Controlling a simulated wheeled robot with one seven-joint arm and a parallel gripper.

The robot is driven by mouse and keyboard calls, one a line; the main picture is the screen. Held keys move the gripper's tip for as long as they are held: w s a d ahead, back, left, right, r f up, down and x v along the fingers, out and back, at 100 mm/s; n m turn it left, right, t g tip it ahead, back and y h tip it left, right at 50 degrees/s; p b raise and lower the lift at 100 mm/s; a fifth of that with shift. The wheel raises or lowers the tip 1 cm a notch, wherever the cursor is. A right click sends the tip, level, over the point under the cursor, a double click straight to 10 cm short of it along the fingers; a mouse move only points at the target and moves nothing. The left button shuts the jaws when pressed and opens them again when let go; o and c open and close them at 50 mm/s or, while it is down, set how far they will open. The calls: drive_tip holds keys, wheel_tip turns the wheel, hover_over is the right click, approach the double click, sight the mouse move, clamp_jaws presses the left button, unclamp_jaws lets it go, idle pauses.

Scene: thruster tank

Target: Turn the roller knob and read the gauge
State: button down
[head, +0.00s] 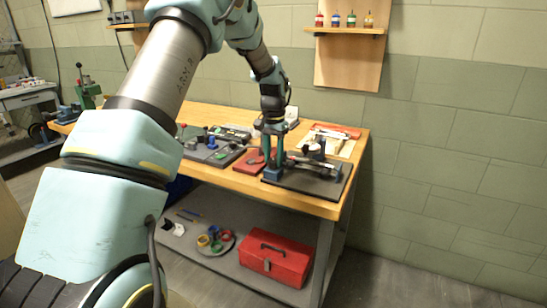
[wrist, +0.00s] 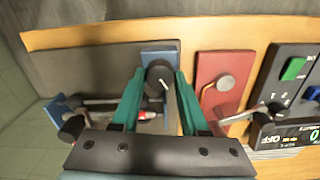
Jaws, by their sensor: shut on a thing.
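In the wrist view a round black knob (wrist: 159,76) with a white pointer line sits at a blue block (wrist: 158,53) on a dark grey base plate (wrist: 90,68). My gripper (wrist: 158,82) has its two teal fingers closed on either side of this knob. In the head view my gripper (head: 273,150) reaches down at the left end of the dark plate (head: 318,186), above the blue block (head: 272,174); the knob is hidden there. I cannot make out a gauge with certainty.
A black device with a display (wrist: 290,136), reading upside down, is farther right. The wooden bench (head: 240,184) carries several other fixtures. A red toolbox (head: 275,258) stands on the lower shelf.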

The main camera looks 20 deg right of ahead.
sight(273, 160)
drive_tip(key=m, duration=0.3)
drive_tip(key=shift+m, duration=0.4)
drive_tip(key=shift+m+p, duration=0.45)
drive_tip(key=shift+m, duration=1.55)
drive_tip(key=shift+c, duration=2.1)
unclamp_jaws()
drive_tip(key=shift+r, duration=0.15)
wheel_tip(273, 160, up, 11)
drive_tip(key=b, duration=0.2)
drive_tip(key=shift+f+b, duration=0.2)
drive_tip(key=shift+b, duration=0.1)
